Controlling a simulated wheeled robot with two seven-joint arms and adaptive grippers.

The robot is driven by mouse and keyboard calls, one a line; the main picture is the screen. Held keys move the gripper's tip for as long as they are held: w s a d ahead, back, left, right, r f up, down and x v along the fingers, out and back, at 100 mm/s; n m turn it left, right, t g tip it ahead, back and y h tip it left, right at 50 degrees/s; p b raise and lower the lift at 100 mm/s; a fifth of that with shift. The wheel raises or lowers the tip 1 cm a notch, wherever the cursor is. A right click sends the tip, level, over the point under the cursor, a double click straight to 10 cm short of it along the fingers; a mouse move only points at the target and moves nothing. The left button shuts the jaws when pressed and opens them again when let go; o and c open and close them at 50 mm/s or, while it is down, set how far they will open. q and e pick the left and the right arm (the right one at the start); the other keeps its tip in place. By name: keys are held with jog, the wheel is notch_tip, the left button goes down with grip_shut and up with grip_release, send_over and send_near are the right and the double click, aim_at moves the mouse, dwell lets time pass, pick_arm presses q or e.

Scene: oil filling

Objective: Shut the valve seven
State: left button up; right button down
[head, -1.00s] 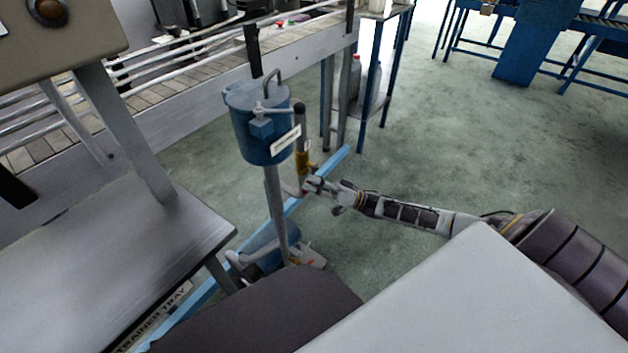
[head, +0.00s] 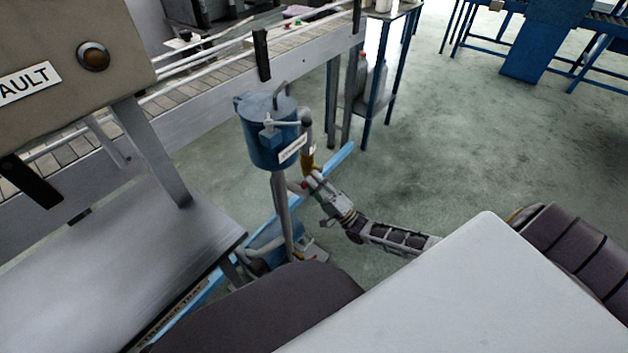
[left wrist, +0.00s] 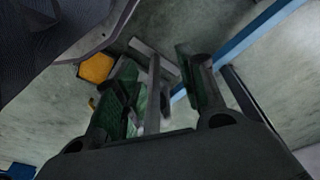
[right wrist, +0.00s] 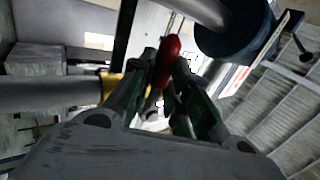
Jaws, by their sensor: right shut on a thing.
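The blue drum (head: 266,140) with a white label stands on a grey post. A pipe runs down its right side to a yellow valve body (head: 308,163), which also shows in the right wrist view (right wrist: 110,84). In that view the red valve handle (right wrist: 166,60) lies between the fingers of my right gripper (right wrist: 163,72), which is shut on it. In the head view my right gripper (head: 310,183) is just below the yellow body. My left gripper (left wrist: 155,68) is open and empty in its wrist view, above the floor; the head view does not show it.
A grey bench (head: 150,255) and a panel marked "AULT" (head: 70,70) stand at the left. A conveyor (head: 215,105) runs behind the drum. A blue beam (head: 330,170) lies on the floor. A shelf stand (head: 385,60) is behind; open floor lies right.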

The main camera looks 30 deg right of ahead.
jog(key=shift+r+m+t+h, duration=0.1)
jog(key=shift+m+t+h, duration=0.2)
jog(key=shift+m+h, duration=0.35)
jog(key=c, duration=1.3)
grip_release()
jog(key=shift+c, duration=0.2)
jog(key=shift+s+d, duration=0.1)
jog(key=v, duration=1.1)
jog(key=shift+s+f, duration=0.25)
jog(key=shift+d, duration=0.15)
